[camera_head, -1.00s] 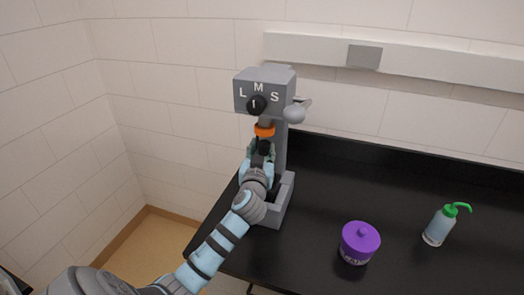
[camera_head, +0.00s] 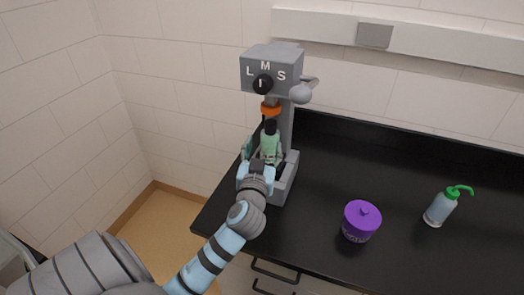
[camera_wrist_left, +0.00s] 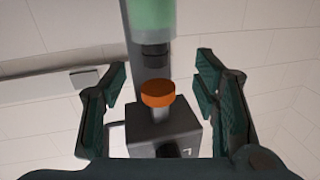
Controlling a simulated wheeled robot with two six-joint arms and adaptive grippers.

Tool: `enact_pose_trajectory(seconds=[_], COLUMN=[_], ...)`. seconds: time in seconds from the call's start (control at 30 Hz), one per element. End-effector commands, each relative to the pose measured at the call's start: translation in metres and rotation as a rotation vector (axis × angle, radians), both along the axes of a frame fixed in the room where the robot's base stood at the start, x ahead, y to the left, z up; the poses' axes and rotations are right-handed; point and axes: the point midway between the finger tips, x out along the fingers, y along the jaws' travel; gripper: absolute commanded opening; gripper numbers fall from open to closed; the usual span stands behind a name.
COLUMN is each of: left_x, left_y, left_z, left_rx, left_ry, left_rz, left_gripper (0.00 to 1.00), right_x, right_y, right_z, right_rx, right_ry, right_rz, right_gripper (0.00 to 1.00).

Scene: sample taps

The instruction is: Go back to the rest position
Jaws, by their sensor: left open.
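A grey tap machine (camera_head: 273,72) with the letters L, M, S and a black dial stands at the left end of the black counter. An orange ring (camera_head: 271,109) is under its head; it also shows in the wrist view (camera_wrist_left: 158,93). A green container (camera_head: 271,146) with a black top is below the ring; its green body also shows in the wrist view (camera_wrist_left: 152,14). My left gripper (camera_head: 262,158) is open at the container, its fingers apart in the wrist view (camera_wrist_left: 160,75). The fingers partly hide the container's base. My right gripper is out of view.
A purple lidded jar (camera_head: 361,222) and a clear wash bottle with a green spout (camera_head: 440,207) stand on the black counter (camera_head: 400,180) to the right. The counter between them and the machine is clear. A tiled wall (camera_head: 180,90) is behind.

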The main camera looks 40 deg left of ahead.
Motion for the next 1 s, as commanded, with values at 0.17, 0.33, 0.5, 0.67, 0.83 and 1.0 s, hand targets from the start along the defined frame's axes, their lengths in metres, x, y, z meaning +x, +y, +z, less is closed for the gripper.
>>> enact_pose_trajectory(seconds=[0.17,0.33,0.5,0.67,0.83,1.0], left_x=[-0.021,-0.023,-0.023,-0.022,-0.026,-0.052], left_y=[-0.013,-0.014,-0.014,-0.014,-0.025,-0.14], left_z=[0.0,0.0,0.0,0.0,0.026,0.084], left_rx=[0.0,0.002,0.001,0.001,0.042,0.212], left_ry=[0.0,0.001,0.0,0.0,-0.124,-0.41], left_rz=[0.0,0.001,0.001,0.001,-0.05,-0.532], left_gripper=[0.55,0.55,0.55,0.55,0.55,0.55], right_x=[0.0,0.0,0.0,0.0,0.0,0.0], right_y=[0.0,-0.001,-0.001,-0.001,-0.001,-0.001], right_z=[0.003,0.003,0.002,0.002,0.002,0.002], right_rx=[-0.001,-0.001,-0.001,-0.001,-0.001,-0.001], right_ry=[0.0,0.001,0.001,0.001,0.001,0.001], right_rz=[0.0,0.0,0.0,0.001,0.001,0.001], right_gripper=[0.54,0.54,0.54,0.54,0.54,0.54])
